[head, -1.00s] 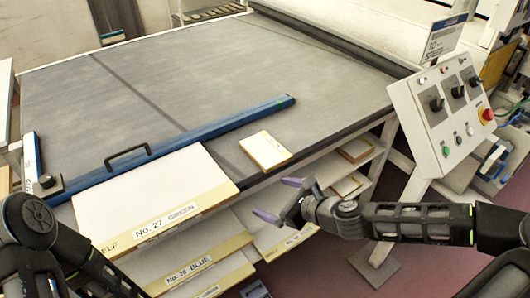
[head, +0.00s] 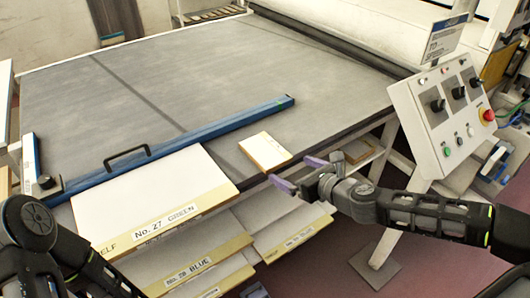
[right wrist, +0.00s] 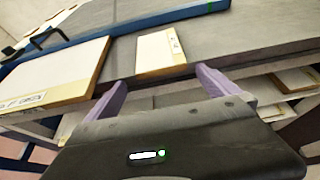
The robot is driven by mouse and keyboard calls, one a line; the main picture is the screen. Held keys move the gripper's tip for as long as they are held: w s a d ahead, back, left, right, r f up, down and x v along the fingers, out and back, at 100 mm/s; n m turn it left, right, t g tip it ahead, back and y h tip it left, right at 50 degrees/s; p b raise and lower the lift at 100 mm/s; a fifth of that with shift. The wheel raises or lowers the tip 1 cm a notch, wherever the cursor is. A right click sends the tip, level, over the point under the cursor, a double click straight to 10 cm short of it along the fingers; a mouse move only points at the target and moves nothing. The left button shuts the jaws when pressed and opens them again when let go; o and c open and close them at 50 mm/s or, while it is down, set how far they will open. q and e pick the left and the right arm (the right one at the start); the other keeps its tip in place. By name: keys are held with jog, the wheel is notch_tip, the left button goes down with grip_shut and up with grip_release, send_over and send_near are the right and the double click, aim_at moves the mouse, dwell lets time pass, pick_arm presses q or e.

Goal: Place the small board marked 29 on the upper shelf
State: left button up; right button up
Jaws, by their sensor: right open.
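A small pale board (head: 265,151) with a tan edge strip lies flat on the grey bed near its front edge; its number is too small to read. It also shows in the right wrist view (right wrist: 158,50). My right gripper (head: 299,172) is open and empty, just in front of the bed edge, its fingers pointing toward the board but apart from it. In the right wrist view, the purple fingers (right wrist: 158,88) stand either side below the board. Shelving under the bed holds a small board (head: 357,151) at the right. My left arm shows at lower left; its gripper is out of view.
A large board marked No. 27 GREEN (head: 155,205) lies left of the small board, with a No. 28 BLUE board (head: 195,266) below it. A blue bar with a handle (head: 210,130) crosses the bed. A control panel (head: 447,120) stands at right.

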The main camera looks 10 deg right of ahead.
aim_at(280, 164)
jog(key=shift+x, duration=2.6)
jog(key=shift+d+f, duration=0.1)
jog(key=shift+c, duration=0.2)
jog(key=c, duration=1.3)
notch_tip(280, 164, up, 10)
jog(key=shift+r+p, duration=0.1)
jog(key=shift+p, duration=0.45)
